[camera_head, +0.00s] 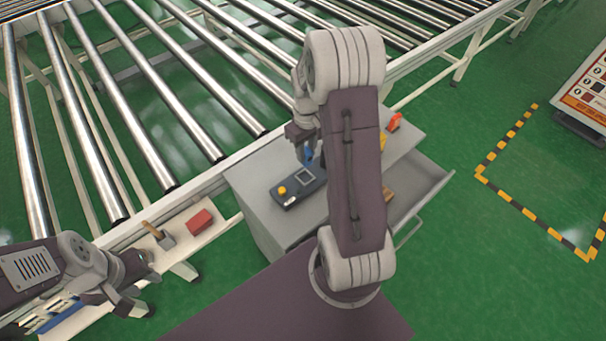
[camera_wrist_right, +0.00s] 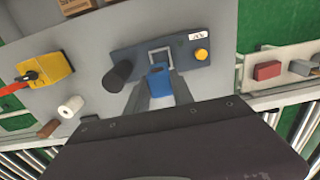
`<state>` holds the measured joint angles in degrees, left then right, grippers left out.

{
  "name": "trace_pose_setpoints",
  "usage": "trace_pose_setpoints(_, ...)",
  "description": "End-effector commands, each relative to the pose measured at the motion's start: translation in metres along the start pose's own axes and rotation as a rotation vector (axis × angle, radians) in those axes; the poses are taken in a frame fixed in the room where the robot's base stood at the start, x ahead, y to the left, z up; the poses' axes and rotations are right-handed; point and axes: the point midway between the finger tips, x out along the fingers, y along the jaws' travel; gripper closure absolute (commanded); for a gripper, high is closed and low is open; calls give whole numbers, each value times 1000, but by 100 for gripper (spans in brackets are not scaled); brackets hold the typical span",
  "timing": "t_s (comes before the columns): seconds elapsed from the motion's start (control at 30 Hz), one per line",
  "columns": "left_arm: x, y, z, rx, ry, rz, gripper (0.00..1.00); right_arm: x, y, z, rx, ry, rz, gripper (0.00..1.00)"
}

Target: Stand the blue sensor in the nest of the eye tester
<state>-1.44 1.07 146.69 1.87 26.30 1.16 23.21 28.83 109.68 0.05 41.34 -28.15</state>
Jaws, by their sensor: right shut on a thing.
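The eye tester (camera_head: 290,199) is a flat dark blue-grey box on the grey cabinet top, with a yellow button and a square light-rimmed nest (camera_head: 304,177). In the right wrist view, the tester (camera_wrist_right: 224,46) also has a black cylinder and a white label; its nest (camera_wrist_right: 161,51) lies just beyond my fingertips. My right gripper (camera_wrist_right: 158,84) is shut on the blue sensor (camera_wrist_right: 158,77), which is at the nest's near edge in that view. I cannot tell whether it touches the tester. My left gripper (camera_head: 147,286) seems open and empty at lower left.
The cabinet (camera_head: 254,190) has an open drawer (camera_head: 425,188) at its right. A red block (camera_head: 200,220) rests on the ledge by the roller conveyor (camera_head: 140,105).

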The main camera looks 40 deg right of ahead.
Motion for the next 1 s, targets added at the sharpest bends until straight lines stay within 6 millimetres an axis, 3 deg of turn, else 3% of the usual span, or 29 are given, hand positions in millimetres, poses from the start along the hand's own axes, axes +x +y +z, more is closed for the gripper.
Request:
trace_pose_setpoints(0.13,2,0,0,0,0,0,64,36,-1,2,0,-6,-3,100)
trace_pose_setpoints(0.37,2,0,0,0,0,0,64,52,0,1,0,-2,-1,100)
trace_pose_setpoints(0.53,3,0,0,0,0,0,64,81,-1,2,0,-4,-2,100)
trace_pose_setpoints(0.97,6,0,0,0,0,0,64,91,0,1,0,-1,-1,100)
trace_pose_setpoints(1.0,5,0,0,0,0,0,64,90,0,1,0,0,0,63)
